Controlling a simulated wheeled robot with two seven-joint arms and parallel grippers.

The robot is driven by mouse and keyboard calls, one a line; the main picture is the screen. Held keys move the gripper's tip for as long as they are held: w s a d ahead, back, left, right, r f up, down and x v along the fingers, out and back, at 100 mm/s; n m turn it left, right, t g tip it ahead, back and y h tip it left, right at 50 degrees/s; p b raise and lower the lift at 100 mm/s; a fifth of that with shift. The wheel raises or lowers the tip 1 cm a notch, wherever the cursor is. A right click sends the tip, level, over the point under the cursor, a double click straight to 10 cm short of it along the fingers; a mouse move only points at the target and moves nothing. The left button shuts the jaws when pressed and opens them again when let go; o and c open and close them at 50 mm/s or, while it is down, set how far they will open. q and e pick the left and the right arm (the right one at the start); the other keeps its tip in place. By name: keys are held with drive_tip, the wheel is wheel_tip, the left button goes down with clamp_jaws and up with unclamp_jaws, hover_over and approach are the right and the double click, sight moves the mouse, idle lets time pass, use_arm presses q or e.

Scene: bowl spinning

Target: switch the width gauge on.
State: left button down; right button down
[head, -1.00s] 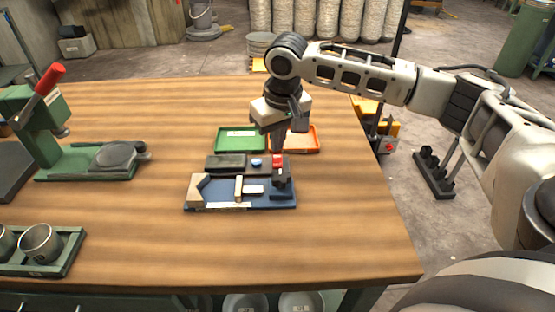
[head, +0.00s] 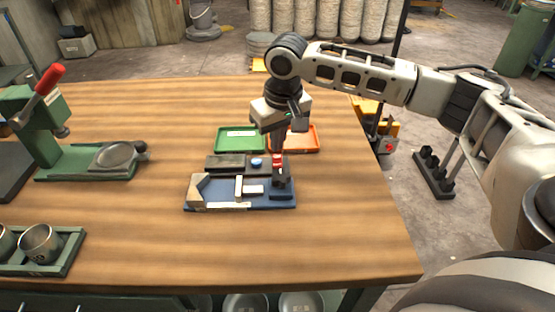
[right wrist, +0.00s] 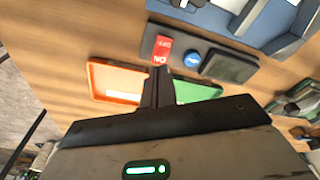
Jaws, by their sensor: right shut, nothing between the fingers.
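The width gauge is a dark bar (head: 226,163) behind a blue fixture plate on the table. It also shows in the right wrist view (right wrist: 214,45). It carries a red switch (right wrist: 162,47) with a light "ON" mark, a round blue button (right wrist: 192,60) and a dark display (right wrist: 230,67). My right gripper (head: 277,150) is shut and empty, pointing down at the red switch end. In the right wrist view its fingertips (right wrist: 156,72) are right beside the switch; I cannot tell whether they touch it. My left gripper is out of view.
The blue fixture plate (head: 222,203) holds pale blocks and a dark jaw. A green tray (head: 228,147) and an orange tray (head: 310,142) lie behind the gauge. A green press (head: 40,130) and a rack with metal cups (head: 72,255) stand left. The front right tabletop is clear.

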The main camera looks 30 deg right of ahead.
sight(277, 156)
drive_tip(key=shift+f, duration=1.1)
idle(0.4)
drive_tip(key=shift+s+r, duration=0.1)
wheel_tip(277, 156, up, 2)
drive_tip(key=p, duration=0.3)
drive_tip(key=shift+r, duration=0.25)
wheel_tip(277, 156, up, 2)
drive_tip(key=p, duration=0.3)
drive_tip(key=shift+r, duration=1.2)
